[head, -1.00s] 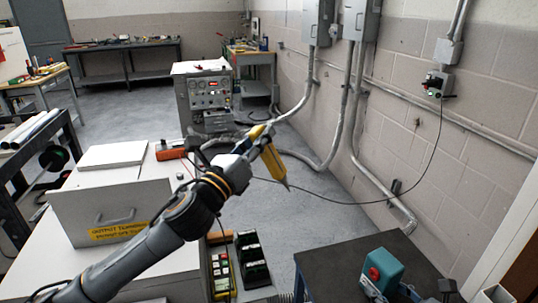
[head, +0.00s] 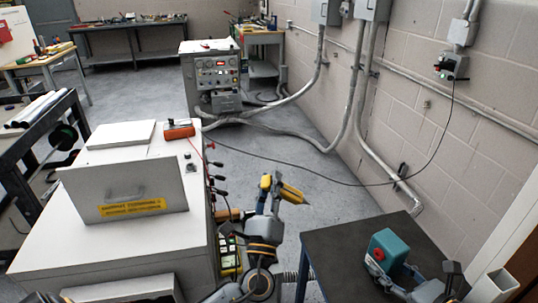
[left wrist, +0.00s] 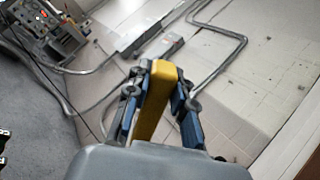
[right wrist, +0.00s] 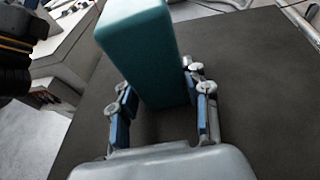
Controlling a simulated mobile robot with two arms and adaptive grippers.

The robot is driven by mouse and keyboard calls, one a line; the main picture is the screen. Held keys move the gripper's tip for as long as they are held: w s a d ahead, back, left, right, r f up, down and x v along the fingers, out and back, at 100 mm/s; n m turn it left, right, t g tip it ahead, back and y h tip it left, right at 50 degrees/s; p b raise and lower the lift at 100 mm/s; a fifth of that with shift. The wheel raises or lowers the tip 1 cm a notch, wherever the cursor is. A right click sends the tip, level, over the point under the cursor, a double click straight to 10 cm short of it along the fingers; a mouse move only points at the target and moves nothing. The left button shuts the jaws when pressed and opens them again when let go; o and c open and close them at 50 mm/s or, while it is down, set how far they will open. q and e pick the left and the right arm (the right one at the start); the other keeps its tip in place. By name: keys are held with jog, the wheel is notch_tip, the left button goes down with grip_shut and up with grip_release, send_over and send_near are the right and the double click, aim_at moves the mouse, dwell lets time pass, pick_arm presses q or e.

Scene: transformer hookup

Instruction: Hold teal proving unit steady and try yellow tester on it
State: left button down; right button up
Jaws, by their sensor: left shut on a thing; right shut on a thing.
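The yellow tester (head: 291,194) is held in my left gripper (head: 270,190), in the air left of the dark table. In the left wrist view the tester (left wrist: 154,100) stands between the two fingers of the gripper (left wrist: 160,105). The teal proving unit (head: 390,250) stands on the dark table and has a red part on its face. My right gripper (head: 398,278) is shut on its lower part. In the right wrist view the proving unit (right wrist: 145,55) sits between the fingers of the gripper (right wrist: 162,110). The tester and the unit are apart.
The dark table (head: 335,240) has bare top left of the unit. A white bench (head: 110,245) with an upright panel (head: 125,190) and an orange device (head: 179,130) stands at left. A cable hangs from a wall box (head: 452,66) towards the floor.

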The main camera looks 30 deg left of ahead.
pick_arm(q)
jog(key=s+d+f+n+g+y, duration=0.1)
jog(key=s+d+n+y, duration=0.25)
jog(key=s+d, duration=0.5)
jog(key=s+d+f+n+g+y, duration=0.1)
jog(key=s+d+n+y, duration=0.3)
jog(key=s, duration=0.8)
jog(key=w+d, duration=0.5)
jog(key=w, duration=0.1)
jog(key=shift+w+d+r+h, duration=0.15)
jog(key=shift+w+h, duration=0.25)
jog(key=shift+h, duration=0.05)
jog(key=shift+w+d, duration=0.3)
jog(key=shift+w, duration=0.15)
dwell(0.5)
jog(key=s+a, duration=0.3)
jog(key=s, duration=0.3)
jog(key=shift+a, duration=0.4)
